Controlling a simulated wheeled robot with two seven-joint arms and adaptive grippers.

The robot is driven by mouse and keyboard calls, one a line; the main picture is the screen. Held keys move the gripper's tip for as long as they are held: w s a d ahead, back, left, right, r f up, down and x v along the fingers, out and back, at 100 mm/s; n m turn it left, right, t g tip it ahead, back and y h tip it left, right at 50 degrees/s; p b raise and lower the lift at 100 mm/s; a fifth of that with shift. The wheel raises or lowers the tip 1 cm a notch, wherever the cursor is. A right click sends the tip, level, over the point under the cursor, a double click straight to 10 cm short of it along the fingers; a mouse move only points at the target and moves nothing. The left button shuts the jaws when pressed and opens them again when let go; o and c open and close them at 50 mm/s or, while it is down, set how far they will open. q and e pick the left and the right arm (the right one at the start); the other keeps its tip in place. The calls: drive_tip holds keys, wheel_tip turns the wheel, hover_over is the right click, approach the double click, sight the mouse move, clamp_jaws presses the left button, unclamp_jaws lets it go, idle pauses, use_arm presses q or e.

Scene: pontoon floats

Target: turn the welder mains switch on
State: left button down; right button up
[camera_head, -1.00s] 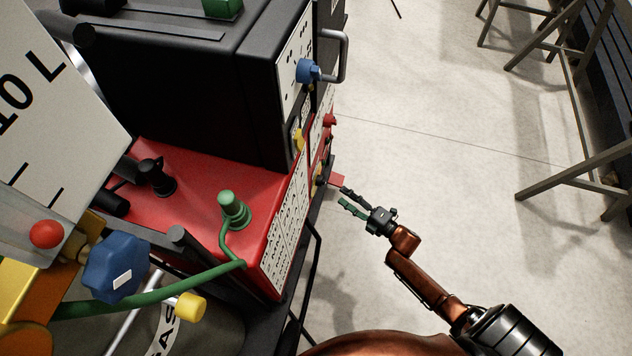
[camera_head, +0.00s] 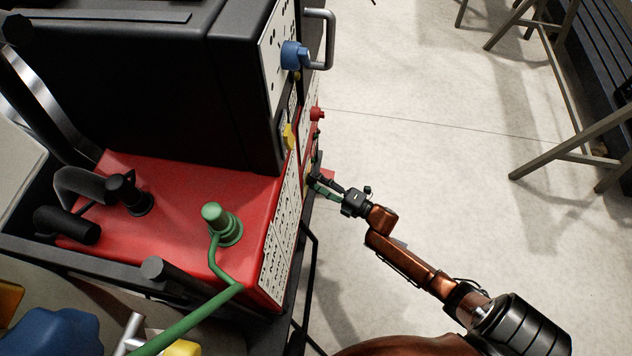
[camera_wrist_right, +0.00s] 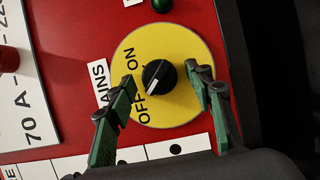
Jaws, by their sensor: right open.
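The mains switch is a black round knob (camera_wrist_right: 163,72) on a yellow disc (camera_wrist_right: 180,108) marked ON and OFF, in the right wrist view. Its white mark points down-left in that view, towards the word OFF. The disc sits on the front panel of the red welder (camera_head: 180,195), which the head view sees from above at a steep angle. My right gripper (camera_head: 318,187) is open at that panel. In the wrist view its green-padded fingers (camera_wrist_right: 160,79) stand either side of the knob; I cannot tell whether they touch it. My left gripper is not in view.
A black unit (camera_head: 175,85) with a blue knob (camera_head: 293,55) and a metal handle (camera_head: 328,40) stands on the welder. A red knob (camera_head: 317,113) sticks out nearby. Open floor (camera_head: 430,140) lies to the right.

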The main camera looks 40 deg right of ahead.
drive_tip(key=c, duration=1.2)
drive_tip(key=shift+o, duration=0.2)
drive_tip(key=shift+r+m+g+p, duration=0.35)
drive_tip(key=shift+m+p, duration=0.25)
drive_tip(key=shift+p, duration=0.6)
drive_tip(key=m+g+p, duration=0.1)
drive_tip(key=m+p, duration=0.1)
drive_tip(key=p, duration=0.1)
drive_tip(key=m+g+p, duration=0.1)
drive_tip(key=m+p, duration=0.2)
drive_tip(key=shift+w+d+r+g, duration=0.1)
drive_tip(key=shift+r+g, duration=0.05)
drive_tip(key=shift+g, duration=0.1)
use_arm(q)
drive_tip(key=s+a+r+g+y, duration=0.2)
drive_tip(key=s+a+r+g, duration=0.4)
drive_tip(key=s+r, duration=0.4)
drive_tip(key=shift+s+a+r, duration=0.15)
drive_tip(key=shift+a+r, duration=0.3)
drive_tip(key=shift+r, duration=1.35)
use_arm(e)
drive_tip(key=shift+w+d+m+g+y, duration=0.15)
drive_tip(key=shift+m+g+y, duration=0.75)
drive_tip(key=shift+m, duration=0.95)
drive_tip(key=shift+d+m+g+y, duration=0.1)
drive_tip(key=shift+m+g+y, duration=0.75)
drive_tip(key=shift+m, duration=1)
